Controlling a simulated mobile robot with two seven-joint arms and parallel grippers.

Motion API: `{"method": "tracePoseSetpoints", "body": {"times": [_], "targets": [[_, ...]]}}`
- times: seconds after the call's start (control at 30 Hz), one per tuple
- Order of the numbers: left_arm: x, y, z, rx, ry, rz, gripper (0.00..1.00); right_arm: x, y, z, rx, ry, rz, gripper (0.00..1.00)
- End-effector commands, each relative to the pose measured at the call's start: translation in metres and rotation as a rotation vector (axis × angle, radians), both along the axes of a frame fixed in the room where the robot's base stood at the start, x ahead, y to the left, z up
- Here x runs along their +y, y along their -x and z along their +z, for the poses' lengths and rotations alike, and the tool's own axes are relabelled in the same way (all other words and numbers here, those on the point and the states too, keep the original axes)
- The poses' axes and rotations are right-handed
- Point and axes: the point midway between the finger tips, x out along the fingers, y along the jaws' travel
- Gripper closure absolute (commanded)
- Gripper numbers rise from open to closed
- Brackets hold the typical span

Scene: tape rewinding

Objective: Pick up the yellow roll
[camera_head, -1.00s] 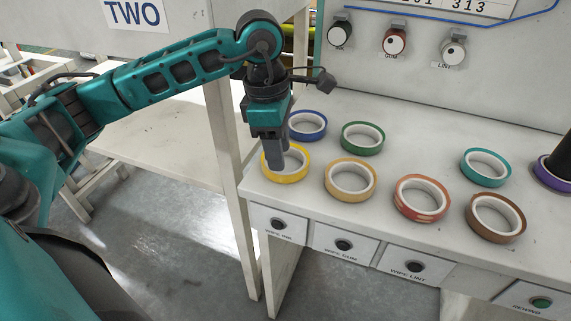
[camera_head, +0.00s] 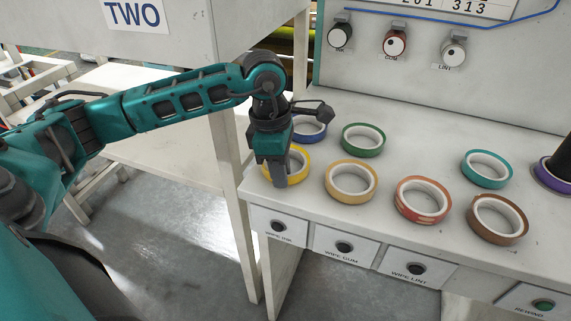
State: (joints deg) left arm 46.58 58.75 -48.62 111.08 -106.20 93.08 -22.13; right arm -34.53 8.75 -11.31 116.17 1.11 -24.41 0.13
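The yellow roll (camera_head: 299,172) lies flat at the left front of the white bench, partly hidden behind my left gripper. My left gripper (camera_head: 280,183) points down at the roll, and its grey fingers overlap the roll's front side in the picture. The fingers are seen nearly in line, so I cannot tell their gap or whether they touch the roll. My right gripper is not in view.
On the bench (camera_head: 400,130), a blue roll (camera_head: 313,133) lies just behind the yellow one. A green roll (camera_head: 375,147) and a tan roll (camera_head: 347,195) lie to the right, with several more beyond. A dark object stands at the purple roll (camera_head: 548,177).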

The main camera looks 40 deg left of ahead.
Motion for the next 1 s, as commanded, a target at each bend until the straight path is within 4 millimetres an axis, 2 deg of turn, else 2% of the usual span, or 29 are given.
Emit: {"method": "tracePoseSetpoints", "body": {"times": [0.03, 0.2, 0.67, 0.87, 1.0], "targets": [[0.0, 0.0, 0.0, 0.0, 0.0, 0.0, 0.84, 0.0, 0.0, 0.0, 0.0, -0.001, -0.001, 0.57], [0.0, 0.0, 0.0, 0.0, 0.0, 0.0, 1.0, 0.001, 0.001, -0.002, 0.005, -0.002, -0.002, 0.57], [0.0, 0.0, 0.003, -0.002, 0.0, 0.0, 1.0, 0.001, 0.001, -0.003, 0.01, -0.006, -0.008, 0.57], [0.0, -0.001, 0.021, -0.004, 0.001, 0.0, 1.0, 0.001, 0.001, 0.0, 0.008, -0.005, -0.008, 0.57], [0.0, -0.002, 0.05, -0.007, 0.0, 0.002, 1.0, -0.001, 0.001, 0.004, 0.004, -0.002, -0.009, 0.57]]}}
